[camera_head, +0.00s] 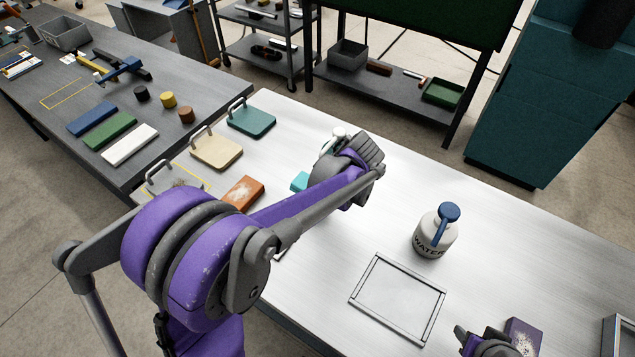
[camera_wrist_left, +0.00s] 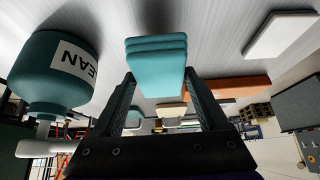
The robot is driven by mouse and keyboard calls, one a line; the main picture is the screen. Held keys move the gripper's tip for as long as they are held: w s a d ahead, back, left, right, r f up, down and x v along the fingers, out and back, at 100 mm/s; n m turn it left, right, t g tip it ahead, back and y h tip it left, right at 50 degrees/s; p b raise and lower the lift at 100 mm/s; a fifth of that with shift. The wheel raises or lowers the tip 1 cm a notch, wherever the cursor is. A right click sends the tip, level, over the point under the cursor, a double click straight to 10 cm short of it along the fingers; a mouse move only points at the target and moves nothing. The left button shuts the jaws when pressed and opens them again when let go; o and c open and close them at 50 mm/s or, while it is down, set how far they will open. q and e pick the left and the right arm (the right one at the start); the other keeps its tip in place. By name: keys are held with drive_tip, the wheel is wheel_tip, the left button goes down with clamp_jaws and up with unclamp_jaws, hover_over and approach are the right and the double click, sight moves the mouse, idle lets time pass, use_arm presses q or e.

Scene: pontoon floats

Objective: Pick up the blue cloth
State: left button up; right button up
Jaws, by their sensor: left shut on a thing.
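The blue cloth is a folded teal stack (camera_wrist_left: 157,62); its corner (camera_head: 300,182) shows beside my left forearm in the head view. My left gripper (camera_wrist_left: 160,82) is shut on it, with one dark finger on each side in the left wrist view. In the head view my left arm hides the fingers and most of the cloth. I cannot tell whether the cloth is clear of the table (camera_head: 480,225). My right gripper (camera_head: 482,343) is partly in view at the bottom right, beside a purple block (camera_head: 523,336); its jaw opening is unclear.
A teal bottle (camera_wrist_left: 55,75) stands close to my left gripper. An orange-brown block (camera_head: 243,193) lies left of the cloth. Handled floats (camera_head: 216,150) line the table's left side.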

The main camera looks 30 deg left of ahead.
use_arm(q)
drive_tip(key=s, duration=0.5)
drive_tip(key=s+a, duration=0.1)
drive_tip(key=s, duration=0.4)
drive_tip(key=s+b, duration=0.1)
drive_tip(key=s, duration=0.4)
drive_tip(key=shift+s+a, duration=0.15)
drive_tip(key=shift+s, duration=0.25)
drive_tip(key=o, duration=0.7)
drive_tip(key=c, duration=0.5)
drive_tip(key=shift+c, duration=0.2)
